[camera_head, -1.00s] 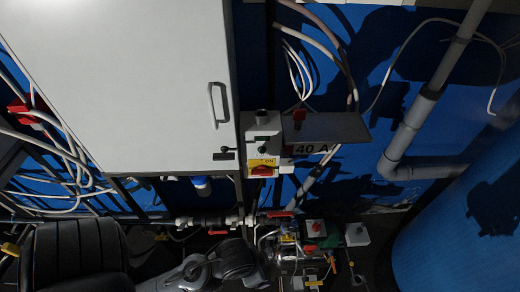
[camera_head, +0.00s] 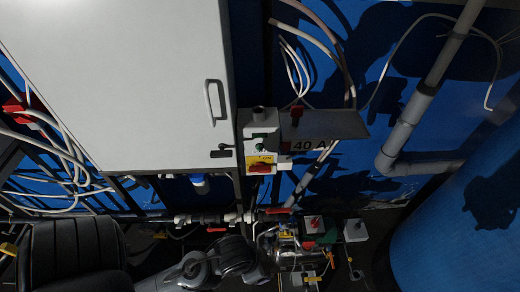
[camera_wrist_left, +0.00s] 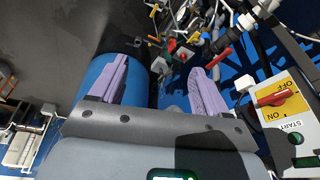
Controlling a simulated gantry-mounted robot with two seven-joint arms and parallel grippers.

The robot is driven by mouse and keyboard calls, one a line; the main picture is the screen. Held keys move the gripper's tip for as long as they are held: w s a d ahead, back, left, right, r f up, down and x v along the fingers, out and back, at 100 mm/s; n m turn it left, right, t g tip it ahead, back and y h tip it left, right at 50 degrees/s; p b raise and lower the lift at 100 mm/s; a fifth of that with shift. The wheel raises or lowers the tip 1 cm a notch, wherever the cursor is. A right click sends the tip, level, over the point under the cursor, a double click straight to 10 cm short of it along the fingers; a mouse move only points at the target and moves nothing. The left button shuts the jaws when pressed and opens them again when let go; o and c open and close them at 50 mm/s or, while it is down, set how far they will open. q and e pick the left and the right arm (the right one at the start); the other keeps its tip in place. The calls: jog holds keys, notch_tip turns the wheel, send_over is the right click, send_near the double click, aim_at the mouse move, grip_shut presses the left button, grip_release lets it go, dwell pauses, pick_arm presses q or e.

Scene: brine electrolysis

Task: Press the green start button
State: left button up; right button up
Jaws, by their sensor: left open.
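The green start button (camera_wrist_left: 297,138) is beside the word START on the grey switch box (camera_wrist_left: 300,157) at the right edge of the left wrist view. The box also carries a yellow OFF/ON plate with a red handle (camera_wrist_left: 277,98). In the head view the box (camera_head: 258,122) is near the centre, with the button (camera_head: 260,147) small above the yellow plate. My left gripper (camera_wrist_left: 160,65) is open and empty, its two pale purple fingers apart and left of the box, not touching the button. My left arm shows at the bottom of the head view; its fingertips are not clear there. My right gripper is not in view.
A large white cabinet (camera_head: 115,80) with a handle stands left of the box. A dark shelf plate (camera_head: 325,124) juts out to its right. Pipes and valves (camera_head: 215,218) run below. A blue tank (camera_head: 465,220) fills the lower right.

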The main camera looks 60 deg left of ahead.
pick_arm(q)
grip_shut()
dwell(1.5)
